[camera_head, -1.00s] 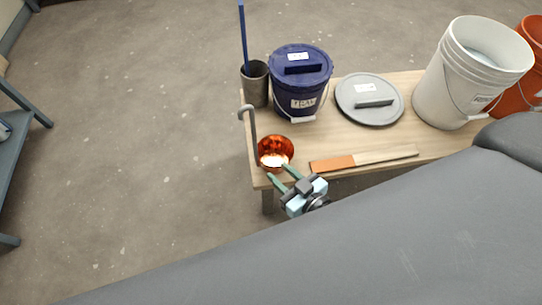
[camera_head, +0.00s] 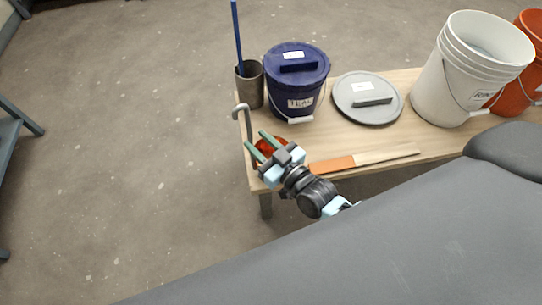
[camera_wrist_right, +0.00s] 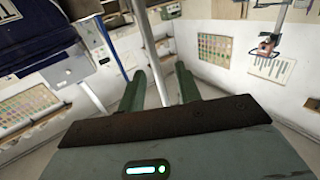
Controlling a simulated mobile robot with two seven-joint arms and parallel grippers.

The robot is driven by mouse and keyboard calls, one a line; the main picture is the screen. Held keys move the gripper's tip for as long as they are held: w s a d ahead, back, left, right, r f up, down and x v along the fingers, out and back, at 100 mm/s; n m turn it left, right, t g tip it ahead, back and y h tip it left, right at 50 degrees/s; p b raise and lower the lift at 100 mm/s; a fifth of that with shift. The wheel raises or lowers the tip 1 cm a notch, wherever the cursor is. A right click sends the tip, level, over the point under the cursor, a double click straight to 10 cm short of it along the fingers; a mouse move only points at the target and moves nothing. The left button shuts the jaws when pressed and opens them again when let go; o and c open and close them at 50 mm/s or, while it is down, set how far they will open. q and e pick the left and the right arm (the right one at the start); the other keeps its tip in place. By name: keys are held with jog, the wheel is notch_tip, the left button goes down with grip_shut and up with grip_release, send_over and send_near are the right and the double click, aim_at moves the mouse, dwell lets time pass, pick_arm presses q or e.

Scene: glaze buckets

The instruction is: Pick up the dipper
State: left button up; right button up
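The dipper has an orange copper bowl (camera_head: 272,146) at the near left corner of the bench and a grey upright handle with a hooked top (camera_head: 242,108). My right gripper (camera_head: 262,145) is over the bowl, with its green fingers apart, and hides much of it. In the right wrist view the gripper (camera_wrist_right: 161,88) is open, and the grey handle (camera_wrist_right: 150,45) appears between the two fingers. I cannot tell whether either finger touches it. My left gripper is not in view.
On the wooden bench (camera_head: 410,139) are a navy lidded bucket (camera_head: 296,85), a grey cup (camera_head: 250,85) with a blue stick, a grey lid (camera_head: 352,105), an orange-and-wood paddle (camera_head: 365,160), a white bucket (camera_head: 460,85) and an orange bucket (camera_head: 525,92).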

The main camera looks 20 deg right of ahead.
aim_at(249, 129)
jog(key=x, duration=0.5)
jog(key=shift+w+d+r, duration=0.15)
jog(key=shift+d, duration=0.15)
grip_shut()
dwell(1.1)
